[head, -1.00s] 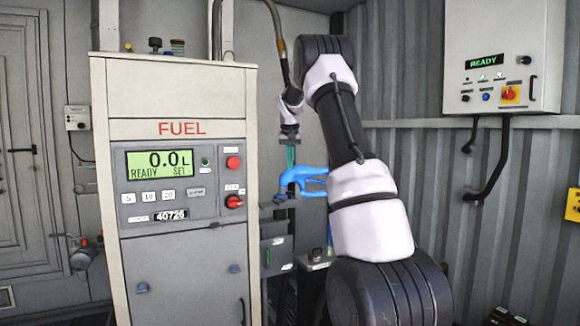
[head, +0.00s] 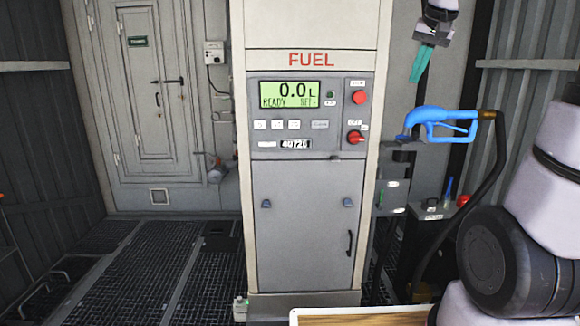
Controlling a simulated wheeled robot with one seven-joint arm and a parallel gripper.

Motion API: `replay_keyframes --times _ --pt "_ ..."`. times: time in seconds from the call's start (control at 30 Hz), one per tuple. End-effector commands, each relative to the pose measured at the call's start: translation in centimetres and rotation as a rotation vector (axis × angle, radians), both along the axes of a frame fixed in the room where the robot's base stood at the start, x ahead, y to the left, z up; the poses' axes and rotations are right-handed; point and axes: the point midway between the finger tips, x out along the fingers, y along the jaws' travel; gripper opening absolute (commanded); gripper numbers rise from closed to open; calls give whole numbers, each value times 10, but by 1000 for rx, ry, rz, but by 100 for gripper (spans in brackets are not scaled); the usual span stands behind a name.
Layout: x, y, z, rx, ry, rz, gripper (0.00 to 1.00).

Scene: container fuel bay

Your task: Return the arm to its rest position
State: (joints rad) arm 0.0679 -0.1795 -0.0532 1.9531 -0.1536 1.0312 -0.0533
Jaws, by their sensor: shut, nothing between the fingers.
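My gripper (head: 424,66) shows at the top right in the head view, its teal fingers pointing down and shut with nothing between them. It hangs above the blue fuel nozzle (head: 440,122), apart from it. The nozzle sits at the holder on the right side of the fuel dispenser, with its black hose (head: 488,190) running down behind my arm. The upper part of my arm leaves the top of the picture, and its lower links fill the right edge.
The fuel dispenser (head: 305,205) stands in the middle, its display reading 0.0 L and READY. A grey door (head: 152,100) is at the back left. Grated floor (head: 130,262) lies open at the left. A wooden-topped surface (head: 360,318) shows at the bottom edge.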

Motion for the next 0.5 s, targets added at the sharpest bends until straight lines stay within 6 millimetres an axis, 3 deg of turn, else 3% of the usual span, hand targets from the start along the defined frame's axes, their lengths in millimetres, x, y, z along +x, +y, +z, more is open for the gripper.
replay_keyframes --times 0.03,0.1,0.3,0.5 --pt "-28 12 1 15 -19 10 0" --pt "-62 26 -3 31 -40 23 0" --pt "-149 57 -30 76 -90 49 0" --pt "-195 70 -57 101 -117 62 0"
